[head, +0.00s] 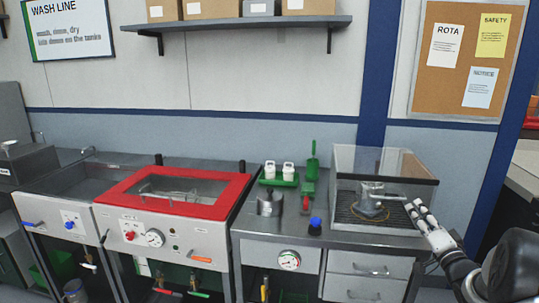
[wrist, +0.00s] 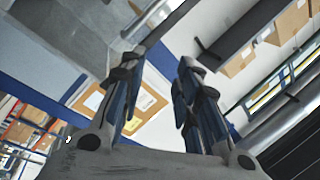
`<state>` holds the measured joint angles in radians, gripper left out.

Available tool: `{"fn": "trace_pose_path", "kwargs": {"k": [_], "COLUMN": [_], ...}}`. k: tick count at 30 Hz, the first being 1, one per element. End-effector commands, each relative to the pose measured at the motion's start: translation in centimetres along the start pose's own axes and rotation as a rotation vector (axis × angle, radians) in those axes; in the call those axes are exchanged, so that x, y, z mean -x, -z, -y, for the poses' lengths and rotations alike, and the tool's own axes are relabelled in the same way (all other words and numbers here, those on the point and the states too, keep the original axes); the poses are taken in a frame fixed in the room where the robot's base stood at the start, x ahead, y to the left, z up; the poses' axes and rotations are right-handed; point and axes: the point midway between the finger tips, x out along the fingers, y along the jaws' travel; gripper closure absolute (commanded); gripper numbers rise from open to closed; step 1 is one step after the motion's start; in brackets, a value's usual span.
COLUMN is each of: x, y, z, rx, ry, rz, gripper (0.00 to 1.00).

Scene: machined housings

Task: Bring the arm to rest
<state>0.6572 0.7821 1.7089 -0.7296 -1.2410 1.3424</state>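My gripper (head: 420,212) shows at the right of the head view, at the front right of the clear-walled box on the bench. My arm comes in from the lower right corner. In the wrist view my gripper (wrist: 158,68) has its two dark fingers apart, with nothing between them. Whether a fingertip touches the box cannot be told.
The clear-walled box (head: 343,160) holds a grey metal part (head: 371,192) on a dark grid. A red-framed washer (head: 115,192) is further left.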

Motion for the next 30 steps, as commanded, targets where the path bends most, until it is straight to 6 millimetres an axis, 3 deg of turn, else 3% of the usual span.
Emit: {"fn": "trace_pose_path", "kwargs": {"k": [1, 5, 8, 11, 17, 21, 27, 30], "x": [-0.8, -0.9, 0.5, 3.3, 12.0, 20.1, 32.5, 37.0], "y": [0.2, -0.1, -0.9, -2.4, -6.7, -10.9, -17.1, -19.2], "z": [2.5, 6.6, 9.7, 12.5, 17.5, 20.2, 22.7, 23.4], "rx": [0.064, 0.223, 0.329, 0.42, 0.562, 0.636, 0.714, 0.737], "ry": [-0.047, -0.219, -0.345, -0.461, -0.642, -0.713, -0.712, -0.683], "rz": [0.004, 0.036, 0.085, 0.158, 0.378, 0.594, 0.939, 1.071], "gripper": [0.7, 0.7, 0.7, 0.7, 0.7, 0.7, 0.7, 0.7]}}
